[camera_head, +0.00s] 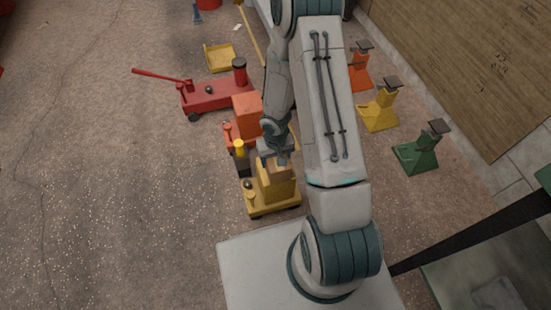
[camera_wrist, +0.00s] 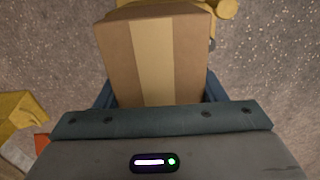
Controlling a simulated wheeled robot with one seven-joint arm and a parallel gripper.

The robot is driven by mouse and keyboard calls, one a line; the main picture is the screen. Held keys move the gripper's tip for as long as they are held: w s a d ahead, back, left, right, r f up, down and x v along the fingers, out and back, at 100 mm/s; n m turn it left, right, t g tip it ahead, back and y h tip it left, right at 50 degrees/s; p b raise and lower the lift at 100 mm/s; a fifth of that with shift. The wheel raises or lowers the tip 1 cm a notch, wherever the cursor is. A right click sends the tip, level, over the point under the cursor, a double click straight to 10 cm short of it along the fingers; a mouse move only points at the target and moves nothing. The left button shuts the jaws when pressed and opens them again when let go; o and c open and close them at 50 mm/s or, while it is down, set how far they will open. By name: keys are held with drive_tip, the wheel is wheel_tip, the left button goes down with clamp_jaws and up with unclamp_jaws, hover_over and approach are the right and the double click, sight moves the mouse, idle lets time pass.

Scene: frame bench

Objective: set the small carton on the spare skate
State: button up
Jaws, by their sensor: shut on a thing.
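My gripper (camera_head: 277,158) is shut on a small brown carton with a paler tape strip, which fills the middle of the wrist view (camera_wrist: 155,55). In the head view the carton (camera_head: 278,173) shows just below the gripper, partly hidden. A yellow skate (camera_head: 272,205) lies on the floor directly beneath it. Yellow parts (camera_wrist: 227,9) also show beyond the carton at the top of the wrist view. I cannot tell whether the carton touches the skate or hangs just above it.
An orange block (camera_head: 247,108) stands on an orange base beside a black-and-yellow post (camera_head: 240,158). A red floor jack (camera_head: 212,93) and a yellow tray (camera_head: 220,57) lie farther back. Orange, yellow (camera_head: 379,107) and green (camera_head: 421,149) stands line the right. The left floor is clear.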

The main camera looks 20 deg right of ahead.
drive_tip(key=o, duration=1.6)
drive_tip(key=shift+f, duration=0.15)
wheel_tip(320, 180, up, 12)
drive_tip(key=p, duration=0.6)
drive_tip(key=shift+r, duration=0.2)
drive_tip(key=s+r, duration=0.7)
drive_tip(key=r, duration=0.6)
drive_tip(key=s+r+t, duration=0.1)
drive_tip(key=s+r, duration=0.5)
drive_tip(key=r, duration=0.7)
drive_tip(key=shift+s+a+r, duration=0.2)
drive_tip(key=shift+s+r, duration=0.1)
drive_tip(key=shift+s, duration=0.1)
